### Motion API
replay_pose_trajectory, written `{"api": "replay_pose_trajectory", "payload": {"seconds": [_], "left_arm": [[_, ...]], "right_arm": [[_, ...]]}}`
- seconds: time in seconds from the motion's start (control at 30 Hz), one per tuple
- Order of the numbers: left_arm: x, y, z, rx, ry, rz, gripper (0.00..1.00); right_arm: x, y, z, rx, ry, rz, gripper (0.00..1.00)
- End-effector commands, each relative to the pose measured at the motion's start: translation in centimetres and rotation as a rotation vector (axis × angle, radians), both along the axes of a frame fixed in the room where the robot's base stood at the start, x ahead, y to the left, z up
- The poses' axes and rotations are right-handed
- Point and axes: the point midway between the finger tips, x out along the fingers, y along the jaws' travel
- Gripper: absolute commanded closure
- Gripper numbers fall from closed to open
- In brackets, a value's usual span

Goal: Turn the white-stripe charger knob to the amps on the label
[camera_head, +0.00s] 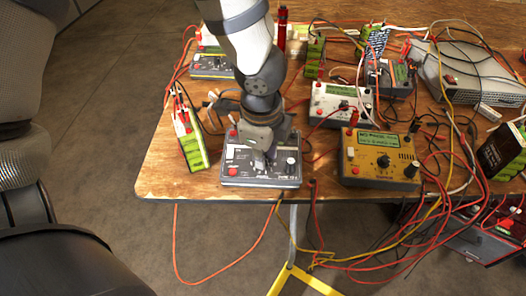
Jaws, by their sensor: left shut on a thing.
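A charger with a pale panel and dark case (255,182) sits at the near edge of the table, left of centre. A red button shows at its lower left and a round knob (291,161) at its right. My left gripper (268,158) reaches down from above onto the middle of this panel. It is shut on a knob there, which its fingers hide. I cannot make out a white stripe or the amps on any label. A green battery pack (193,150) stands just left of the charger. My right gripper is not in view.
A yellow charger (380,175) stands close on the right, and a white charger (340,105) behind it. Red, black and yellow cables cross the table (160,165) and hang over its front edge. A grey metal unit (465,75) fills the back right.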

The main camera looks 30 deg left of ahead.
Motion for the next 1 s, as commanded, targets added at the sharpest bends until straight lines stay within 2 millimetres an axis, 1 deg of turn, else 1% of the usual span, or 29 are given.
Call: {"api": "replay_pose_trajectory", "payload": {"seconds": [0.2, 0.4, 0.6, 0.97, 1.0], "left_arm": [[0.13, 0.05, 0.1, 0.021, 0.007, -0.122, 1.0], [0.13, 0.05, 0.11, 0.033, 0.014, -0.194, 1.0], [0.14, 0.04, 0.12, 0.038, 0.016, -0.224, 1.0], [0.16, 0.04, 0.13, 0.039, 0.016, -0.227, 1.0], [0.15, 0.04, 0.14, 0.039, 0.016, -0.227, 0.76]], "right_arm": [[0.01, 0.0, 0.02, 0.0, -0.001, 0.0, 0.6], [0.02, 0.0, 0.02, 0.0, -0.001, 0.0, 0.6], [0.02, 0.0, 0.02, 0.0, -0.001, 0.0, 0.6], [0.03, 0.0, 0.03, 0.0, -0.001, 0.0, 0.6], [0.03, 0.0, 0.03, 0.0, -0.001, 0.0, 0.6]]}}
